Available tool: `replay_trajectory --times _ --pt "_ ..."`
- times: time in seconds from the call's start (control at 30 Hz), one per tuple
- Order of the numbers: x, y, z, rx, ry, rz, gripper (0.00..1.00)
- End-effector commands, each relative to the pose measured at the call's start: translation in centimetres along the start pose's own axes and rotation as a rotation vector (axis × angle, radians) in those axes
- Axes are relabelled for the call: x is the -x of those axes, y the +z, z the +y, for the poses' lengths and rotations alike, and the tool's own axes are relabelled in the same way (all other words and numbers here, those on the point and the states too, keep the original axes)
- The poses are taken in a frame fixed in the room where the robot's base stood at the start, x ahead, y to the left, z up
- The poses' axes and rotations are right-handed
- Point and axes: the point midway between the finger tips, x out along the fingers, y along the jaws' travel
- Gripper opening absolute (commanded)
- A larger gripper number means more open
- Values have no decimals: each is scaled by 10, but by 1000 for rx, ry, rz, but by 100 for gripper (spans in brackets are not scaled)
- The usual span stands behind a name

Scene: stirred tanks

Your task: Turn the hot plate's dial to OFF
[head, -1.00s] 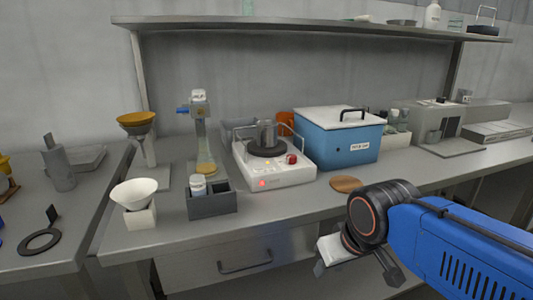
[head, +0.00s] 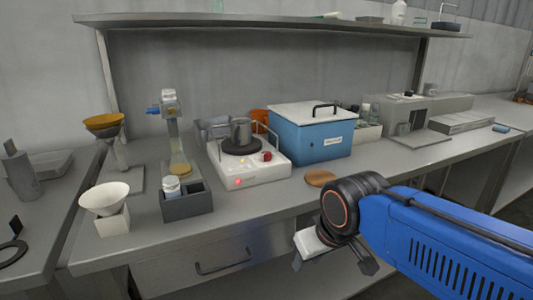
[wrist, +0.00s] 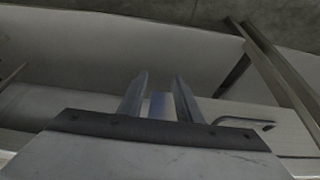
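The white hot plate (head: 262,174) stands on the bench left of the blue box, with a metal pot (head: 240,131) on its dark round top. Its red dial (head: 266,156) is on the right of the sloped front; the setting is too small to read. A red light (head: 238,182) glows at the front left. My gripper (head: 330,264) is in front of and below the bench edge, to the right of the hot plate and well apart from it. In the wrist view, its two fingers (wrist: 160,90) stand apart with nothing held between them.
A blue lidded box (head: 310,135) stands right of the hot plate. A round brown disc (head: 320,178) lies on the bench in front of it. A grey caddy (head: 187,203) and a white funnel (head: 104,198) stand at the left. An overhead shelf (head: 270,26) spans the back.

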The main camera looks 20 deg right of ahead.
Motion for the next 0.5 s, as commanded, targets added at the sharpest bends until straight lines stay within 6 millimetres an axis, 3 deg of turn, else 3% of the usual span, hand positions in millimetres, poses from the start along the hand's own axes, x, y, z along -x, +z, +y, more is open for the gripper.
replay_trajectory --times 0.13,0.23,0.5 --pt "4 -4 -1 -12 -3 -6 42" --pt "18 -15 -4 -55 -14 -32 42" --pt "91 -81 -16 -266 -42 -162 42"
